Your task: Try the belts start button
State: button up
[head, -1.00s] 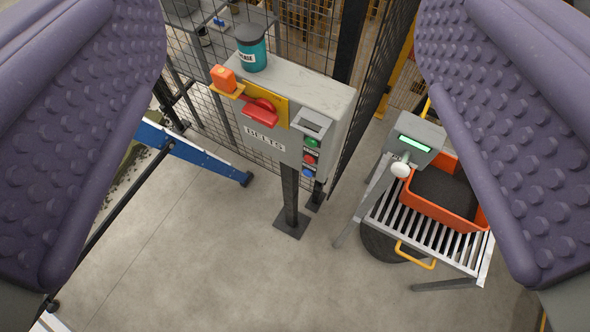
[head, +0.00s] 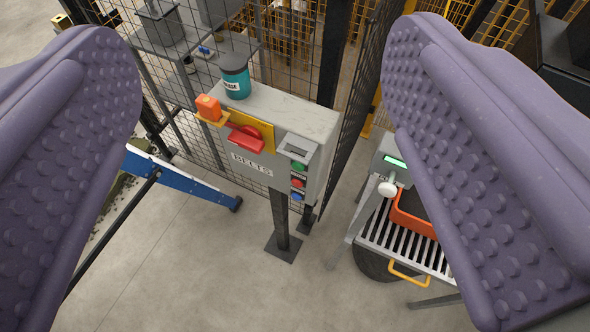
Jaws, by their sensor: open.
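The grey control box labelled BELTS (head: 262,180) stands on a dark post in the middle of the head view. On its right part, a green button (head: 299,167), a red button (head: 298,182) and a blue button (head: 297,197) sit in a column. A red switch handle (head: 246,140) on a yellow plate is left of them, with an orange padlock-like block (head: 208,107) beside it. My gripper (head: 262,170) is open and empty, its purple studded fingers wide apart at either side of the view. The box shows between them, apart from both. Small button labels are unreadable.
A teal tub (head: 236,82) stands on top of the box. Mesh fencing (head: 215,140) runs behind it. A roller stand (head: 405,240) with an orange crate (head: 410,213) is at right, partly hidden by a finger. A blue conveyor frame (head: 185,178) is at left. Floor in front is clear.

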jog(key=shift+c, duration=0.2)
grip_shut()
dwell(1.6)
